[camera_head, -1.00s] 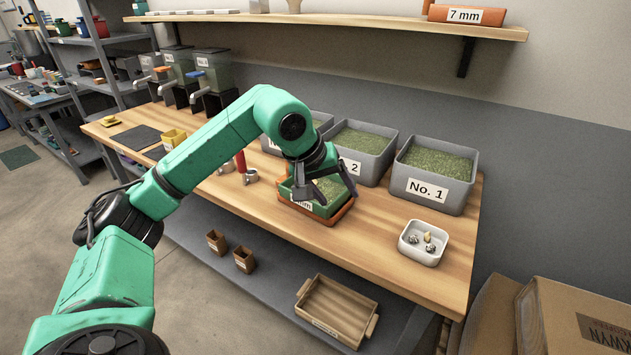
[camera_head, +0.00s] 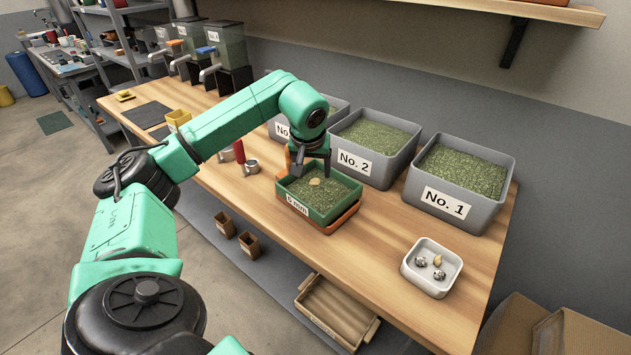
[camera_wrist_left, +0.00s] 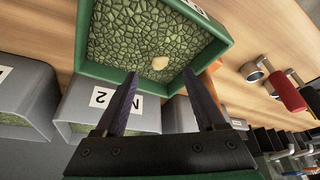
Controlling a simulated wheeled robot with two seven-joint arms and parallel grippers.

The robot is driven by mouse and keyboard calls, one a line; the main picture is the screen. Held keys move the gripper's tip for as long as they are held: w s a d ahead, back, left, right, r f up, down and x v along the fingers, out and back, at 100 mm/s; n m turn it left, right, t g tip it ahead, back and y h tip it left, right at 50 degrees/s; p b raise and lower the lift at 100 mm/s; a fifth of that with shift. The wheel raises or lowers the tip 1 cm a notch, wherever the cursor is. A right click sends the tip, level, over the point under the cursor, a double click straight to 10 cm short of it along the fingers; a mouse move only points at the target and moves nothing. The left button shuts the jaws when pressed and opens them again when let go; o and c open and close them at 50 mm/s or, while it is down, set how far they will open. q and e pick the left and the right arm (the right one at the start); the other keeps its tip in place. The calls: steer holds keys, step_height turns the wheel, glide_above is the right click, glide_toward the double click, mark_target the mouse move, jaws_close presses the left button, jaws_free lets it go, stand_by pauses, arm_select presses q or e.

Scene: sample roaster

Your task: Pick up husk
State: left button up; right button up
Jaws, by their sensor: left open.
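A pale tan husk (camera_head: 315,181) lies on the green beans in the green sieve tray labelled "6 mm" (camera_head: 296,207). In the left wrist view the husk (camera_wrist_left: 160,63) shows just beyond and between my fingertips, on the beans inside the green tray (camera_wrist_left: 226,38). My left gripper (camera_head: 311,172) is open and empty, above the far part of the tray; it also shows in the left wrist view (camera_wrist_left: 160,78). The exact gap to the husk cannot be told. My right gripper is not in view.
A white dish (camera_head: 410,274) with two dark-and-silver lumps and a tan piece stands at the right. Grey bins No. 1 (camera_head: 490,219) and No. 2 (camera_head: 398,177) stand behind the tray. A red-handled tool (camera_head: 239,152) lies to its left. The wood between tray and dish is clear.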

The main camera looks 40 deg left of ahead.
mark_target(314, 181)
arm_select(q)
steer(key=p+x, duration=0.1)
steer(key=x, duration=0.3)
steer(key=shift+a+f, duration=0.1)
steer(key=shift+a, duration=0.05)
steer(key=shift+w+a+f, duration=0.1)
steer(key=shift+w+f, duration=0.1)
steer(key=shift+f, duration=0.1)
jaws_close()
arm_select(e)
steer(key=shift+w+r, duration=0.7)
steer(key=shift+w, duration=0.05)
